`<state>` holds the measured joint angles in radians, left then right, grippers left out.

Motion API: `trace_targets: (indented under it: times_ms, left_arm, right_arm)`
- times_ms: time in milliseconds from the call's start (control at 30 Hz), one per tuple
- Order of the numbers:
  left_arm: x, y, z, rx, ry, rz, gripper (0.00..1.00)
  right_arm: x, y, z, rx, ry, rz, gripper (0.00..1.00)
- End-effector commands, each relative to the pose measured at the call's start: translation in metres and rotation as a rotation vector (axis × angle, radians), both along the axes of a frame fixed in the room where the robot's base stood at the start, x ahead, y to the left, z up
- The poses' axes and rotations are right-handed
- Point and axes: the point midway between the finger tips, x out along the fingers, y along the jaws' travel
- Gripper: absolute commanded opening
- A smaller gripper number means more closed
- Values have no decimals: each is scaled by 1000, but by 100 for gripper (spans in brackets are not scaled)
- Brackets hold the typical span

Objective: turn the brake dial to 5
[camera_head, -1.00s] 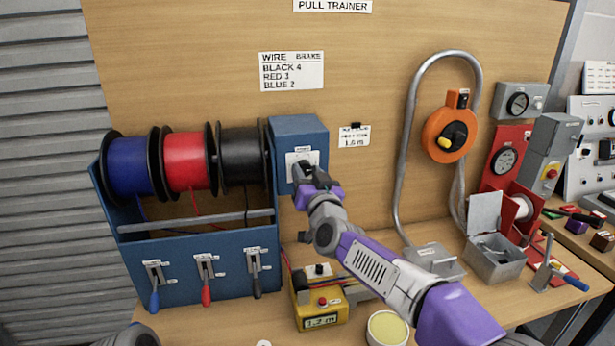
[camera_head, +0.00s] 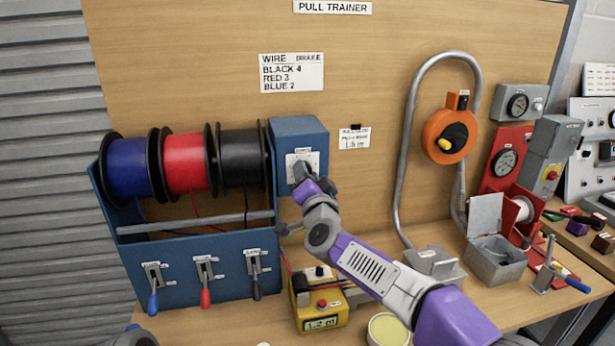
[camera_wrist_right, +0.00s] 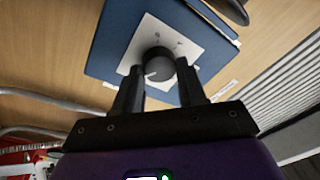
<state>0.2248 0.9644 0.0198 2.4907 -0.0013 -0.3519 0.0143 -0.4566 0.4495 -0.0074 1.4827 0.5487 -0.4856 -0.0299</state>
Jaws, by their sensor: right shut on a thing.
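The brake dial is a dark round knob on a white plate (camera_head: 313,160) on the front of a blue box (camera_head: 299,132), right of the wire spools. In the right wrist view the dial (camera_wrist_right: 159,64) shows with a pale pointer mark, and the plate's small marks are too blurred to read. My right gripper (camera_head: 302,175) is at the dial; in its wrist view the two fingers (camera_wrist_right: 160,85) are shut on either side of the knob. In the head view the gripper covers most of the dial. My left gripper is not in view.
Blue, red (camera_head: 188,161) and black spools sit in a blue rack with several levers below. A yellow meter (camera_head: 320,312), a round tin (camera_head: 388,330) and an orange reel (camera_head: 449,134) on a metal pipe stand nearby. A card (camera_head: 291,72) lists black 4, red 3, blue 2.

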Motion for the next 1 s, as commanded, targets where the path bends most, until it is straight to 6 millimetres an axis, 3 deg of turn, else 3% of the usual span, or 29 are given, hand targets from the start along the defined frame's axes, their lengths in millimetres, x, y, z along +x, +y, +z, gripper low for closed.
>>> trace_targets:
  times_ms: [400,433,600,1000]
  left_arm:
    - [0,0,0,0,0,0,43]
    - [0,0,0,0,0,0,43]
    - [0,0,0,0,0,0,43]
    - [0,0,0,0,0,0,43]
  right_arm:
    - [0,1,-1,6,3,2,10]
    - [0,1,-1,6,3,2,44]
    - [0,1,0,6,2,1,66]
    - [-8,-1,-1,6,1,1,66]
